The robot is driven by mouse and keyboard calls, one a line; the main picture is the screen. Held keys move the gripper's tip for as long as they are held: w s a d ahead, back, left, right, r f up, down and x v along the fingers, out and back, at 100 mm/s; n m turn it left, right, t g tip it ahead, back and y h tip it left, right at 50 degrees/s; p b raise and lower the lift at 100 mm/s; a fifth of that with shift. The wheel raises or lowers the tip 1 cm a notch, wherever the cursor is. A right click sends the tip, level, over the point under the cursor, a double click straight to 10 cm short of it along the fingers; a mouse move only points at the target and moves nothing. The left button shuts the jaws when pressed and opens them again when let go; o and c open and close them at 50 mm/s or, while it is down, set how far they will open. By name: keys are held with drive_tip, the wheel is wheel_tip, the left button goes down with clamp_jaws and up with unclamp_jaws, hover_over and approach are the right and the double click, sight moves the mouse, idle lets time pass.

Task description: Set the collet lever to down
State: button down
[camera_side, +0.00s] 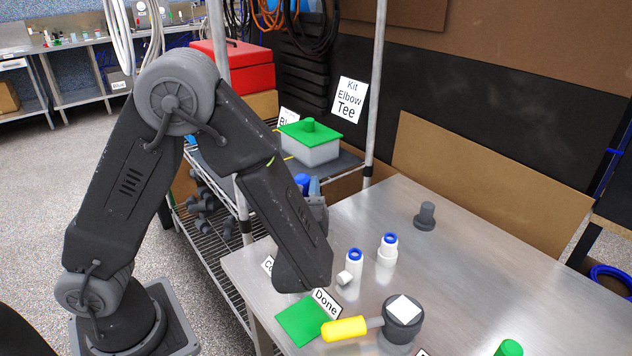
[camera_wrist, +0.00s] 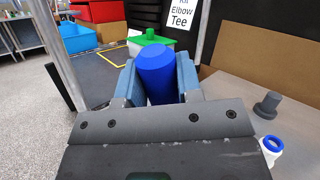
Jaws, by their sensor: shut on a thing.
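The collet lever has a yellow handle (camera_side: 344,329) on a short grey rod. The rod leads to a round dark grey hub (camera_side: 403,320) with a white square on top, at the front of the metal table. The handle points left, just over the edge of a green square. Whether it is up or down I cannot tell. My gripper (camera_side: 312,189) is away from the lever, over the table's back left corner near the shelf. In the wrist view its light-blue fingers (camera_wrist: 187,75) are shut on a dark blue rounded piece (camera_wrist: 157,70). The lever is not in the wrist view.
A grey stepped peg (camera_side: 426,217) stands farther back. A "Done" sign (camera_side: 326,302) is beside the green square (camera_side: 302,321). The table's right side is mostly clear.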

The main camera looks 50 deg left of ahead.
drive_tip(key=shift+s+f+n+y, duration=0.3)
drive_tip(key=shift+s+n+y, duration=0.25)
drive_tip(key=shift+s+n, duration=0.2)
drive_tip(key=shift+s+f+n+y, duration=0.3)
drive_tip(key=shift+s+n+y, duration=0.25)
drive_tip(key=shift+s+n, duration=0.2)
drive_tip(key=shift+g, duration=0.3)
drive_tip(key=c, duration=0.8)
unclamp_jaws()
